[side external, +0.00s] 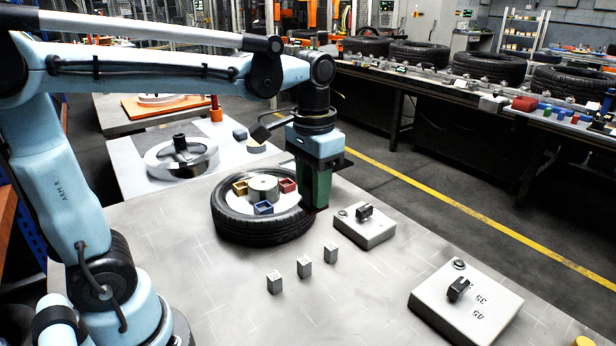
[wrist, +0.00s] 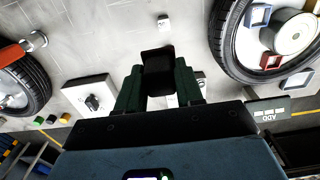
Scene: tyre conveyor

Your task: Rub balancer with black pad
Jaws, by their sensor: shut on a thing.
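My gripper (side external: 316,200) points down at the right edge of the nearer tyre, low over the table. In the wrist view its green fingers (wrist: 158,85) are shut on a black block, which looks like the black pad (wrist: 158,68). The pad is hard to make out in the side view. The nearer tyre (side external: 245,232) lies flat around a pale disc with a metal hub (side external: 263,186); it also shows in the wrist view (wrist: 226,50). A round silver device with a dark centre (side external: 203,157) stands on the table behind. I cannot tell which one is the balancer.
Red (side external: 288,186), blue (side external: 263,209) and yellow (side external: 240,187) boxes sit on the disc. Three small metal blocks (side external: 304,267) stand on the front table. Switch boxes stand right of the tyre (side external: 366,232) and at front right (side external: 440,305). The table's front middle is clear.

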